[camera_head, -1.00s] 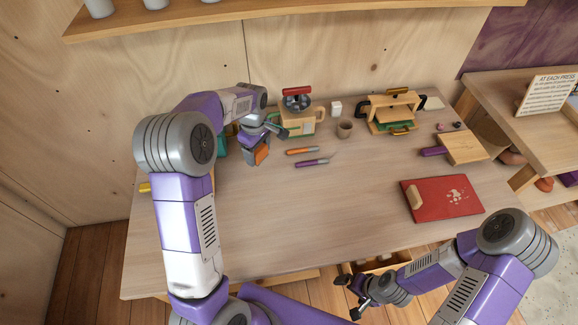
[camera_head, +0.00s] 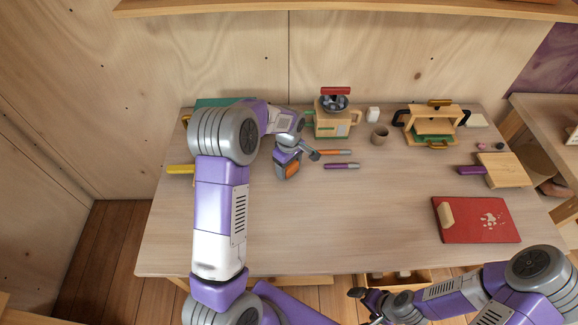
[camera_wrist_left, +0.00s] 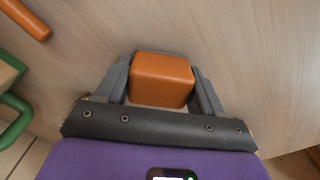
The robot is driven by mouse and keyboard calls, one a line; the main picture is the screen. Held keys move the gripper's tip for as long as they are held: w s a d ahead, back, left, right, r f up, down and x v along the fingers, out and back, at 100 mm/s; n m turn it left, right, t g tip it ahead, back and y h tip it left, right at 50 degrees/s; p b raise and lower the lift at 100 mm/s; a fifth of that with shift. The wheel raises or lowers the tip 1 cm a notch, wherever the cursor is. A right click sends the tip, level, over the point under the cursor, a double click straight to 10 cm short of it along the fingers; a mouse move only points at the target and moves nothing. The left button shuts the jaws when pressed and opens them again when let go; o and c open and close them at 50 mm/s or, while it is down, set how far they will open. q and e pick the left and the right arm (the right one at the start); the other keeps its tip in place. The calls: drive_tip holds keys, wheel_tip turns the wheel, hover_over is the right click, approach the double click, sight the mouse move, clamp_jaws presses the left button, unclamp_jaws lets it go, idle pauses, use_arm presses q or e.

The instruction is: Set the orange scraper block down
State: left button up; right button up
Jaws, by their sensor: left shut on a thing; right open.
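The orange scraper block (camera_head: 291,170) is held in my left gripper (camera_head: 289,166), over the left-middle part of the wooden table (camera_head: 380,215). In the left wrist view the block (camera_wrist_left: 162,80) sits between the two grey fingers of the left gripper (camera_wrist_left: 163,88), which are shut on it. Its underside is hidden, so I cannot tell whether it touches the tabletop. My right gripper (camera_head: 367,303) is open and empty, low at the table's front edge near an open drawer.
An orange-handled tool (camera_head: 336,152) and a purple-handled tool (camera_head: 341,166) lie just right of the block. A red board (camera_head: 470,225) lies right. The table's front middle is clear.

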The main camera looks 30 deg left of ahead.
use_arm(q)
drive_tip(key=shift+f, duration=0.2)
drive_tip(key=o, duration=1)
drive_tip(key=shift+r, duration=0.15)
wheel_tip(320, 180, up, 12)
drive_tip(key=p, duration=0.3)
drive_tip(key=shift+r, duration=0.1)
